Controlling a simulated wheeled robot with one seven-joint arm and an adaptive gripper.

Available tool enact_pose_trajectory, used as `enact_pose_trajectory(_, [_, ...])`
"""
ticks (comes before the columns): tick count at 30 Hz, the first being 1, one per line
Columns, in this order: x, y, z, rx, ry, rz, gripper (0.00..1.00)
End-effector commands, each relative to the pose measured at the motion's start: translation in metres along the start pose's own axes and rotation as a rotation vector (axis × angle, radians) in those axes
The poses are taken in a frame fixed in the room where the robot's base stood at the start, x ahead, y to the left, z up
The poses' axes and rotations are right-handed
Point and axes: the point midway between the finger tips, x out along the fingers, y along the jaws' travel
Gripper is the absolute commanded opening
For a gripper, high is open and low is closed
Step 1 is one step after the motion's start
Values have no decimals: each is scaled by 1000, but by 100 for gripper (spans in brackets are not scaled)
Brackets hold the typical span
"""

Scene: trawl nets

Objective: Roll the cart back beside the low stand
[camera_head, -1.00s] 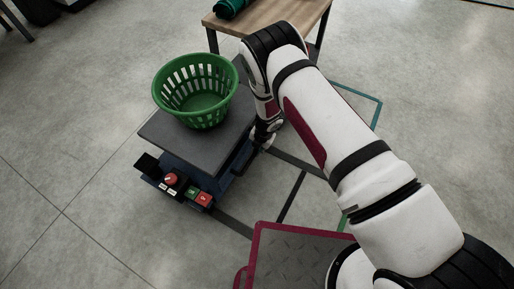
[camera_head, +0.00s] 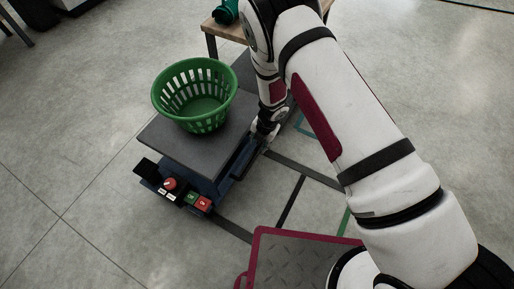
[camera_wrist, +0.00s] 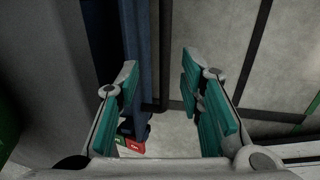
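A low, grey-topped unit (camera_head: 170,145) with a dark blue base and a front panel of red and green controls stands left of my arm. I cannot tell whether it is the stand or the cart; no other clear cart shows. A green slotted basket (camera_head: 196,118) sits upright on it. My gripper (camera_head: 264,136) is low at its right side, partly hidden by my arm. In the wrist view my gripper (camera_wrist: 160,85) is open, its teal-padded fingers apart, with the unit's blue side (camera_wrist: 133,60) just beyond the left finger. Whether anything touches is unclear.
A wooden-topped table (camera_head: 229,32) with a dark green item (camera_head: 227,11) stands behind, partly hidden by my arm. Grey floor at left is clear.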

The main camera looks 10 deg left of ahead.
Motion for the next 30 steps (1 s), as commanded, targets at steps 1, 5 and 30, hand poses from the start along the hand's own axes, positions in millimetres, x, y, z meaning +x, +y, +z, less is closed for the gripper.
enact_pose_trajectory(1, [-9,1,0,0,-1,1,35])
enact_pose_trajectory(5, [-24,1,0,-2,0,2,35])
enact_pose_trajectory(30, [-51,8,17,57,-49,21,35])
